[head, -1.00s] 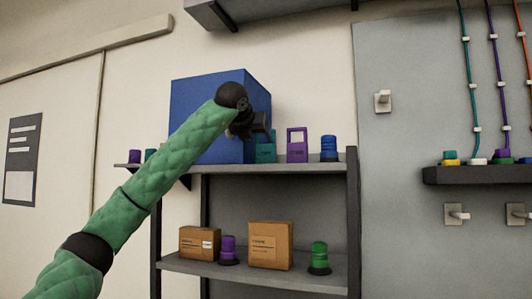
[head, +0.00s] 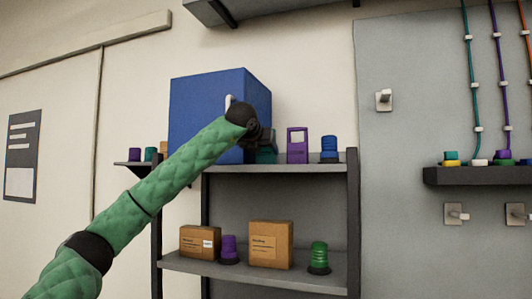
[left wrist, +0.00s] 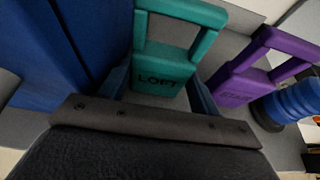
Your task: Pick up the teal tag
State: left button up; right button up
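The teal tag (head: 267,156) stands on the upper shelf, partly hidden behind my left gripper (head: 268,139) in the head view. In the left wrist view the tag (left wrist: 163,72) is upright, with an open loop handle on top and the word LOFT on its front. My left gripper (left wrist: 160,92) is open, with one finger on each side of the tag's lower body. A small gap seems to show at each side; contact is not clear. My right gripper is not in view.
A blue box-like cabinet (head: 195,110) with a white handle stands close left of the tag. A purple tag (head: 297,146) and a blue stacked beacon (head: 329,148) stand to the right. Boxes (head: 270,246) and beacons are on the lower shelf (head: 250,277).

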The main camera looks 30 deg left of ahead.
pick_arm(q)
jog(key=shift+c, duration=1.1)
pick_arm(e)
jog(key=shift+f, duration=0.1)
